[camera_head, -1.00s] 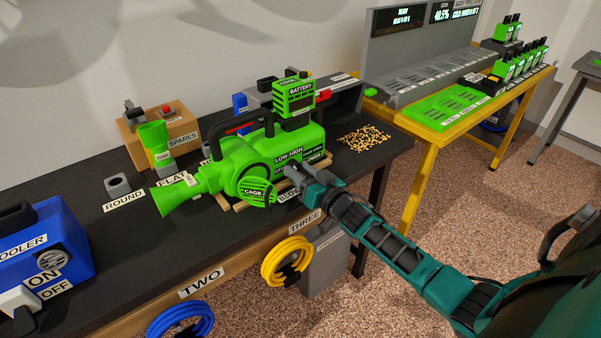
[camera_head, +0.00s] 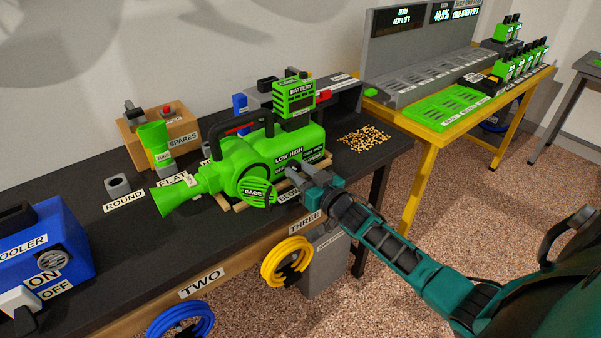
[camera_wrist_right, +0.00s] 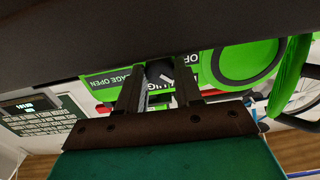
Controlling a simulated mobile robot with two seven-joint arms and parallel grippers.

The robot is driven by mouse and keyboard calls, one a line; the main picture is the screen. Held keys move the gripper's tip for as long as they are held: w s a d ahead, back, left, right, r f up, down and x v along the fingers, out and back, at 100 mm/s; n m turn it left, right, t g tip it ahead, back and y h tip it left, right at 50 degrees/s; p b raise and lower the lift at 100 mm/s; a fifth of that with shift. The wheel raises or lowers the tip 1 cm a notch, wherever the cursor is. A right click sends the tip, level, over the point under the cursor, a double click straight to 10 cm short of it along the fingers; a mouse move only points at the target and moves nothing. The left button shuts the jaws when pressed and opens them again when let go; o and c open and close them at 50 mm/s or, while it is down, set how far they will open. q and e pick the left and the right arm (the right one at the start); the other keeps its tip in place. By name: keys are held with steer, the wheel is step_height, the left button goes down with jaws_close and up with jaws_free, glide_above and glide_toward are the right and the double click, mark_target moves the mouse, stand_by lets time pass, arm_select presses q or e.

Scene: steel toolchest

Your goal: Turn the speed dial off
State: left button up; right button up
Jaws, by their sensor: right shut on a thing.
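The green blower (camera_head: 262,160) lies on the dark bench with its nozzle to the left. Its labels include LOW, HIGH and CAGE. My right gripper (camera_head: 291,174) is at the blower's near side, below the LOW HIGH label. In the right wrist view the gripper's fingers (camera_wrist_right: 160,90) are shut on the speed dial (camera_wrist_right: 160,73), a small dark round part on the green housing with a white mark beside it. The dial is mostly hidden by the fingers there, and hidden by the gripper in the head view. My left gripper is not in view.
A battery (camera_head: 294,96) stands on the blower. A blue cooler (camera_head: 45,250) is at the left of the bench, and a spares box (camera_head: 182,135) is behind. Yellow crumbs (camera_head: 363,139) lie to the right. A yellow cable coil (camera_head: 287,262) hangs at the front edge.

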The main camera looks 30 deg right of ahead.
steer(key=n, duration=0.4)
steer(key=shift+n, duration=0.3)
steer(key=shift+n+b, duration=0.4)
steer(key=shift+n, duration=1.9)
steer(key=o, duration=1)
steer(key=shift+o, duration=0.2)
